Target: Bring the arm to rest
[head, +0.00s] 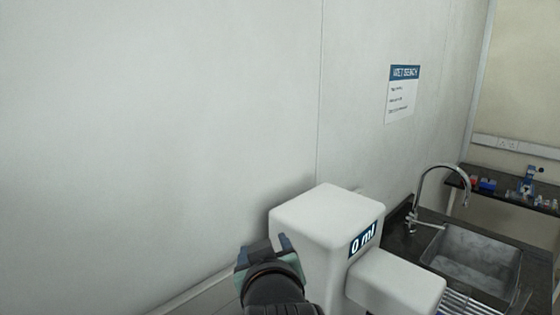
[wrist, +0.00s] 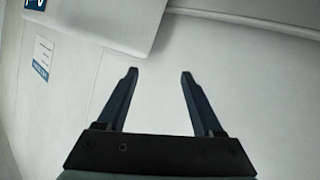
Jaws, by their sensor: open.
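My gripper (wrist: 158,76) is open in the wrist view, its two dark fingers apart with nothing between them. The pale wall lies beyond the fingers. In the head view my gripper (head: 264,246) shows at the bottom centre, just left of a white boxy unit. The end of my arm hides its lower part there.
The white unit (head: 325,225) has a "0 ml" display and stands close to my gripper; part of it shows in the wrist view (wrist: 115,20). A sink (head: 470,262) with a curved tap (head: 424,190) is at the right. A "WET BENCH" sign (head: 402,95) hangs on the wall.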

